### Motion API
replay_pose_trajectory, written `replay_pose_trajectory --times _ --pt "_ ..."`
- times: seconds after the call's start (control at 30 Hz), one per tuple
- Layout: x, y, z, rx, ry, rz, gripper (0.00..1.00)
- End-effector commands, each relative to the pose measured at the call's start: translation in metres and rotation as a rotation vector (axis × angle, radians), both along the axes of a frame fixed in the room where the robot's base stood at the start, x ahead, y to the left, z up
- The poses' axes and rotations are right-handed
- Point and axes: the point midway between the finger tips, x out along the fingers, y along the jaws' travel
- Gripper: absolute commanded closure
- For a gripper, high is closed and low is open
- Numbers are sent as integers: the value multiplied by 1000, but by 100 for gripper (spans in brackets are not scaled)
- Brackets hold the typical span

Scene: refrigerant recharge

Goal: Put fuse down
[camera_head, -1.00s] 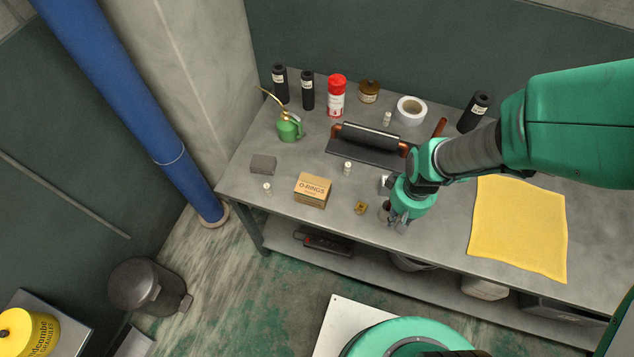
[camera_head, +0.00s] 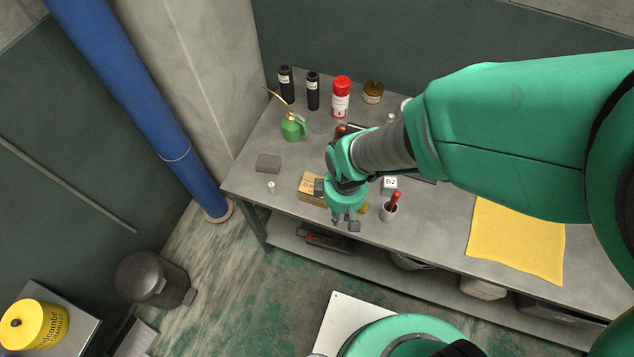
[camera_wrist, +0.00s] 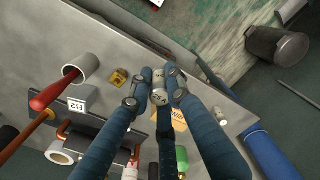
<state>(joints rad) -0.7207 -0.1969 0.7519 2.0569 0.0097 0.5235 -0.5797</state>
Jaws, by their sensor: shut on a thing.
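My gripper (camera_head: 345,223) is over the front edge of the workbench (camera_head: 420,222), in front of the O-rings box. In the wrist view my gripper (camera_wrist: 159,84) is shut on a small pale cylindrical fuse (camera_wrist: 160,94) with dark marks. Another small white fuse (camera_head: 271,187) stands on the bench at the left, apart from my gripper. A similar one (camera_head: 390,118) stands near the back.
The cardboard box (camera_head: 311,190) is partly hidden by my gripper. A cup with a red handle in it (camera_head: 389,212), a B2 block (camera_head: 389,184) and a brass piece (camera_wrist: 119,77) are close by. A grey block (camera_head: 268,163) and green oil can (camera_head: 293,127) stand left; a yellow cloth (camera_head: 517,240) lies right.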

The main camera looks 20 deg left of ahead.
Motion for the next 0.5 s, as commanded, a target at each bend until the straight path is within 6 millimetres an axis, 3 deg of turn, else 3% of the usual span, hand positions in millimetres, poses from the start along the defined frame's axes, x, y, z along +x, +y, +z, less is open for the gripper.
replay_pose_trajectory --times 0.5 --pt "-6 9 3 0 0 42 100"
